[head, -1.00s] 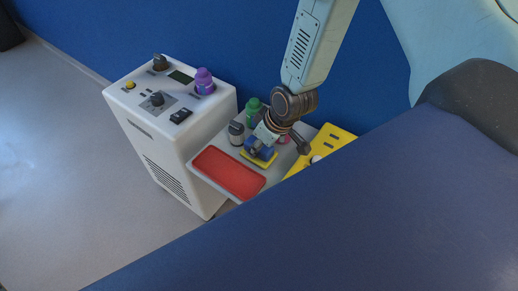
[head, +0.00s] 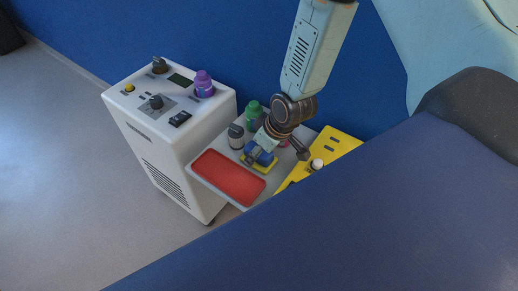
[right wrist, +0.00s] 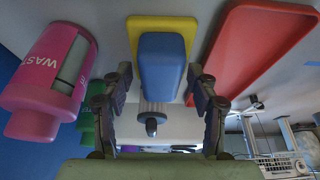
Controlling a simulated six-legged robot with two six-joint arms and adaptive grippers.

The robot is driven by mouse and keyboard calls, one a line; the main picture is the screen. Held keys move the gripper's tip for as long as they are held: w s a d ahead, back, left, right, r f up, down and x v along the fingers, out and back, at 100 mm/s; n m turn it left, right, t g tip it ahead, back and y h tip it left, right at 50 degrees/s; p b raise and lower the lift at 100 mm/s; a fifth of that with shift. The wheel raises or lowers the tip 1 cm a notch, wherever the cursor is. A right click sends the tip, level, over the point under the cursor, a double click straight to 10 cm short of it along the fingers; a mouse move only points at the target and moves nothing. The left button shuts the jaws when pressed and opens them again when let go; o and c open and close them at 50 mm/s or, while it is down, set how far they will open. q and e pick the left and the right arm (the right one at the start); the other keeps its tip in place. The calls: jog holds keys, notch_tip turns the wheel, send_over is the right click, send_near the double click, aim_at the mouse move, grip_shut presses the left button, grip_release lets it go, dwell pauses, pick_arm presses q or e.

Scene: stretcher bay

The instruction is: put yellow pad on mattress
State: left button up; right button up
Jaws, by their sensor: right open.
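The yellow pad (head: 270,168) lies on a grey tray top, with a blue block (head: 263,158) on it. In the right wrist view the yellow pad (right wrist: 146,25) is beneath the blue block (right wrist: 161,62). My right gripper (head: 257,154) is over the pad, partly hiding it. In the right wrist view, my right gripper (right wrist: 160,82) is open, its fingers on either side of the near end of the blue block; contact cannot be told. The dark blue mattress (head: 370,220) fills the lower right of the head view. My left gripper is out of view.
A red tray (head: 228,177) lies left of the pad. A grey-capped container (head: 236,137), a green bottle (head: 253,112) and a pink bottle (right wrist: 52,82) stand close by. A white cabinet (head: 170,130) with a purple bottle (head: 203,84) is left. A yellow board (head: 338,150) is right.

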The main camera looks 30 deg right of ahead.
jog(key=shift+r+p, duration=0.3)
jog(key=shift+r, duration=0.1)
jog(key=p+v, duration=0.8)
jog(key=v, duration=0.2)
jog(key=shift+s+r, duration=0.1)
jog(key=shift+s+d+r+p, duration=0.1)
jog(key=shift+s+r+p, duration=0.2)
jog(key=shift+r+p, duration=0.3)
